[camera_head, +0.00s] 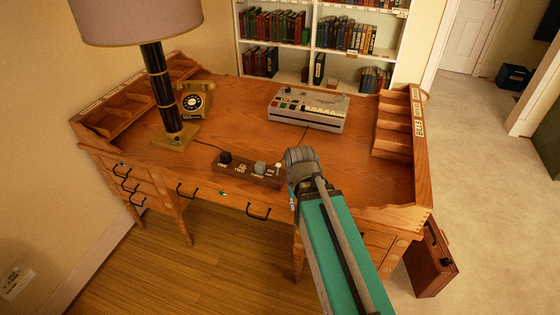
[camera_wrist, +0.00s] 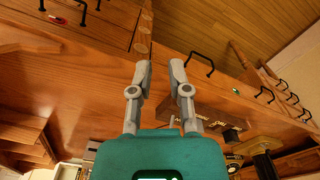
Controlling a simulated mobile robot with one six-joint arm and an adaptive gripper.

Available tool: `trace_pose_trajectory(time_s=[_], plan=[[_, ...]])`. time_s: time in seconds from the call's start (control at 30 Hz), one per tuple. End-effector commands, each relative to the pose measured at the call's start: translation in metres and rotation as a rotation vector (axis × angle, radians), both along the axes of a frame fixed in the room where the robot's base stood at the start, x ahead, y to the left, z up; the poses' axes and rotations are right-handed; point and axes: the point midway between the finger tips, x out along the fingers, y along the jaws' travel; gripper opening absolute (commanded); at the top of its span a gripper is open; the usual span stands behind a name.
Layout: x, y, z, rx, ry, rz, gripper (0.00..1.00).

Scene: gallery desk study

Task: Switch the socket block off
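The socket block (camera_head: 240,172) is a long dark brown block near the desk's front edge, with pale lettering. A black plug (camera_head: 225,158) stands in its left part and a grey plug (camera_head: 260,167) farther right. A small pale switch (camera_head: 278,168) is at its right end, by an "ON" label. My gripper (camera_head: 301,158) is just right of that end, above the desk. In the wrist view my gripper (camera_wrist: 160,68) is open, its two grey fingers apart with nothing between them. The block (camera_wrist: 227,136) shows there beyond the right finger, which partly hides it.
The desk (camera_head: 345,175) holds a lamp (camera_head: 160,90), a telephone (camera_head: 195,100) and a grey device with buttons (camera_head: 308,109). Wooden compartments (camera_head: 395,135) line the right side. Drawer handles (camera_head: 258,212) stick out in front.

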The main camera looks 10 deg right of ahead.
Motion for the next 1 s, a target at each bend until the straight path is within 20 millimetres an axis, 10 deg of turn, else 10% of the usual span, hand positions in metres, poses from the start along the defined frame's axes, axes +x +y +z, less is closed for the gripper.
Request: trace_pose_trajectory(time_s=[1.0], plan=[[0.255,-0.011,0.030,0.005,-0.122,-0.321,0.00]])
